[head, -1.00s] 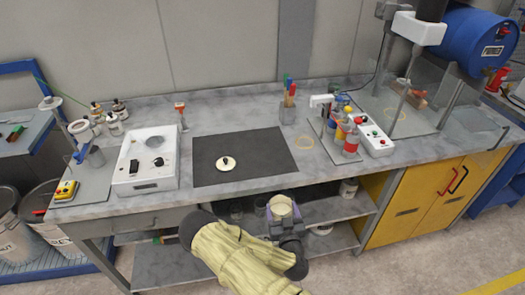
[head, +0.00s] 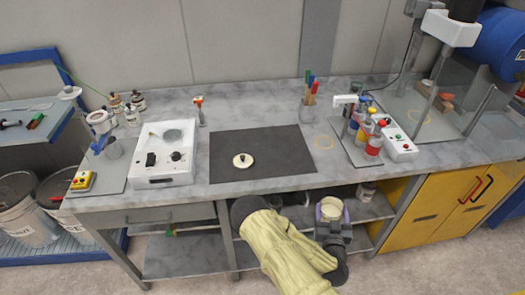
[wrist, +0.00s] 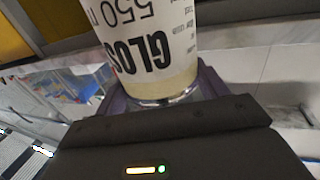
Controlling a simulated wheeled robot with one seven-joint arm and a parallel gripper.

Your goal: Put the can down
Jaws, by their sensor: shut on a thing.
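My gripper (head: 332,217) is shut on a can (head: 331,208), held in front of the bench's front edge at the lower right of the black mat, in the head view. The wrist view shows the can (wrist: 150,45) close up, with a white label reading "GLOS" and "550" upside down in the picture. The gripper's jaws lie around its lower part in that view. A small round cream-coloured lid (head: 243,160) with a dark knob lies on the black mat (head: 285,150).
The grey marbled bench top (head: 250,105) has free room behind the mat. A white scale-like device (head: 165,170) stands left of the mat. Shelves and a yellow cabinet (head: 430,205) are below.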

